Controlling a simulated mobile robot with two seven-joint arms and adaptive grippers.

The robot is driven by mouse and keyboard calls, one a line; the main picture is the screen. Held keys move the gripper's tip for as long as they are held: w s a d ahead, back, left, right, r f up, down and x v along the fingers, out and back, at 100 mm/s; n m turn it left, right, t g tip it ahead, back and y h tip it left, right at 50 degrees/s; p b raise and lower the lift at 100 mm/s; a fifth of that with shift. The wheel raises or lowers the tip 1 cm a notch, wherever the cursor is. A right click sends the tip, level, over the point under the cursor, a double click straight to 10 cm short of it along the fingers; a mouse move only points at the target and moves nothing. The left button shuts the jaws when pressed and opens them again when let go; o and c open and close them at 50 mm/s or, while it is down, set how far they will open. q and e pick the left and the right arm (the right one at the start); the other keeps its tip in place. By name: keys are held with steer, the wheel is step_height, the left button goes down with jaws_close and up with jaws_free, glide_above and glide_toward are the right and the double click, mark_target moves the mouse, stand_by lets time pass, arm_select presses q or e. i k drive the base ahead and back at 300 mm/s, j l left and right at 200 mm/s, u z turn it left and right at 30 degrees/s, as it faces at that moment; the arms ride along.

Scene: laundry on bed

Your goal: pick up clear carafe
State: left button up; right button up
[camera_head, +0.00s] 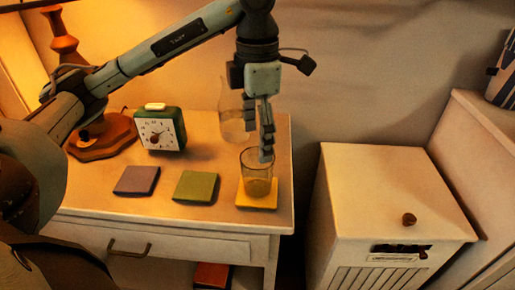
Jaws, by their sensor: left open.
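The clear carafe (231,122) stands upright at the back of the nightstand, to the left of my left gripper. Its lower part looks amber, and the gripper hides part of its right side. My left gripper (266,152) points down, open, between the carafe and a clear glass (257,183). Its fingertips overlap the glass's rim in the picture; I cannot tell if they touch it. The glass stands on a yellow coaster (243,200). My right gripper is not in view.
A purple coaster (136,180), a green coaster (195,186) and a green alarm clock (160,130) are on the nightstand (225,219). A wooden lamp base (101,140) stands at the left. A white hamper (393,190) stands to the right, across a gap.

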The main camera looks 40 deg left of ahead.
mark_target(231, 112)
steer(key=u, duration=1.25)
